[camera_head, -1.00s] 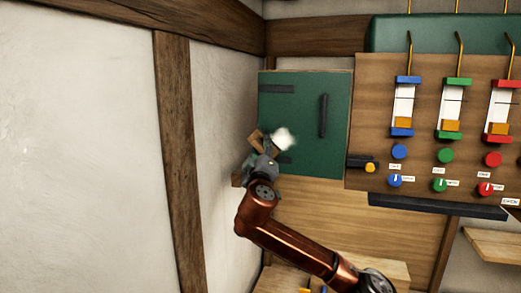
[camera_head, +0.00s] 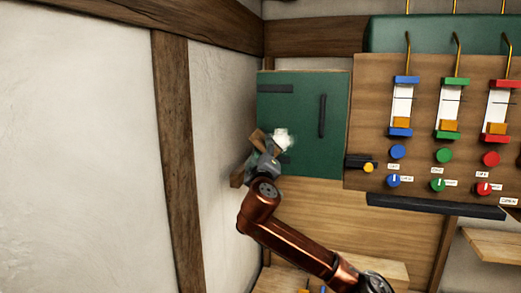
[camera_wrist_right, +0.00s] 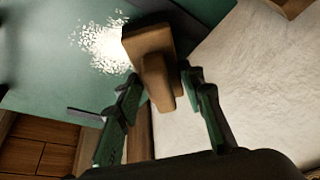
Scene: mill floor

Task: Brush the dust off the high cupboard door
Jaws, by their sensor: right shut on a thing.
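The green cupboard door (camera_head: 300,110) is shut, with a dark upright handle (camera_head: 322,116) on its right side. A white dust patch (camera_head: 284,137) lies on its lower left part; in the right wrist view the dust (camera_wrist_right: 101,46) is speckled. My right gripper (camera_head: 268,149) is at the door's lower left edge. In the right wrist view its fingers (camera_wrist_right: 165,102) are shut on the handle of a brown wooden brush (camera_wrist_right: 148,42). The brush head is beside the dust, overlapping its edge in that view; I cannot tell whether it touches the door. My left gripper is out of view.
A wooden panel (camera_head: 372,110) with coloured sliders and knobs is right of the cupboard. A white wall (camera_head: 220,130) with dark timber posts stands close on the left. A dark ledge (camera_head: 436,206) runs under the panel, and a wooden shelf (camera_head: 484,246) is at lower right.

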